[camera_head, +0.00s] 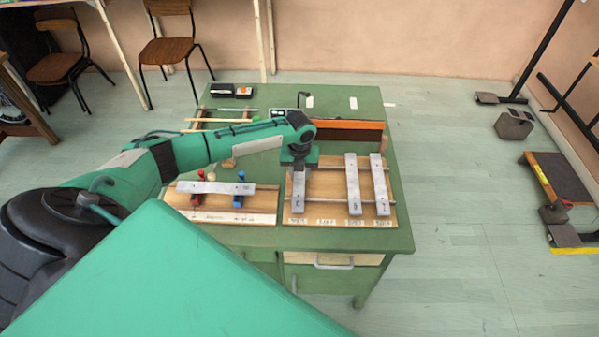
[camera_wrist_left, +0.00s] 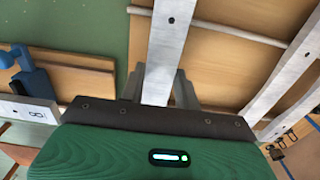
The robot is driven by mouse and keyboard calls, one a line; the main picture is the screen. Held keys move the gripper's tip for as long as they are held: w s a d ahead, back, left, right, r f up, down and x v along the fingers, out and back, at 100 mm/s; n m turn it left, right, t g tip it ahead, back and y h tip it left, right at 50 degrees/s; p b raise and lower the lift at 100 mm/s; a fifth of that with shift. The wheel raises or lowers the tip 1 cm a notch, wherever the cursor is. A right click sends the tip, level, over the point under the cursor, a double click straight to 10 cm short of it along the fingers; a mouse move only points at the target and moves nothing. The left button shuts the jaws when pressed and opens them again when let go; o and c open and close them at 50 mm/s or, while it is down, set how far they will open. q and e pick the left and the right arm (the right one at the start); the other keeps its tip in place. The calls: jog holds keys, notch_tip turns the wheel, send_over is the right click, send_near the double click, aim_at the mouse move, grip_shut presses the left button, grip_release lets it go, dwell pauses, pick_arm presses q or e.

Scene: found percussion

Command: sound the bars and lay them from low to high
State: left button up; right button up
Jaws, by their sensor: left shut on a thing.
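My left gripper (camera_head: 299,163) is shut on a grey metal bar (camera_head: 299,196) at the leftmost place of the wooden sorting board (camera_head: 328,196). The bar also shows between the fingers in the left wrist view (camera_wrist_left: 165,45). I cannot tell whether it rests fully on the rails. Two more bars, one left (camera_head: 353,180) and one right (camera_head: 380,180), lie across the rails on the board's right side. The second place is bare. Another bar (camera_head: 218,187) lies crosswise on the left stand, with blue supports (camera_head: 238,201). My right gripper is not in view.
Marked cards line the board's front edge. A red ball (camera_head: 201,173) and a pale ball (camera_head: 211,176) stand behind the left bar. An orange-brown panel (camera_head: 348,131) stands behind the board. A black tray (camera_head: 222,90) sits at the green table's back left.

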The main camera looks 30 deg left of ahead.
pick_arm(q)
jog(key=shift+f, duration=0.2)
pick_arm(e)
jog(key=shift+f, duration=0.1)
pick_arm(q)
jog(key=o, duration=1.2)
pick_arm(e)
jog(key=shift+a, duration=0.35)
pick_arm(q)
jog(key=shift+r, duration=0.1)
